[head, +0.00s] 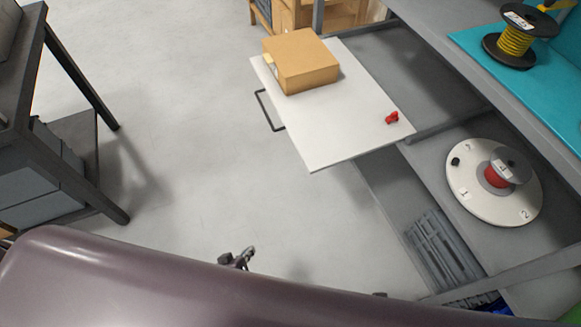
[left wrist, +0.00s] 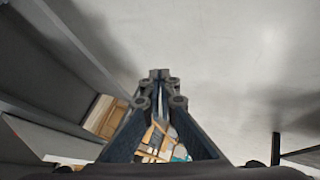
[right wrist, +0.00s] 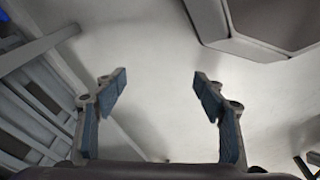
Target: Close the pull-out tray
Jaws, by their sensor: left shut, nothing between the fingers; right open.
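The white pull-out tray (head: 345,133) sticks out from under the grey workbench, with a dark bar handle (head: 265,112) on its outer edge. A cardboard box (head: 300,62) and a small red object (head: 392,118) rest on it. My left gripper (head: 240,258) shows in the head view, partly hidden by my body, below and well apart from the tray. In the left wrist view the left gripper (left wrist: 160,76) is shut and empty. In the right wrist view my right gripper (right wrist: 158,83) is open and empty.
A turntable (head: 478,205) with a reel sits on the lower shelf. A yellow cable reel (head: 515,42) stands on the teal mat (head: 548,82). A dark-framed table (head: 28,130) stands at the left. The floor (head: 195,130) between is clear.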

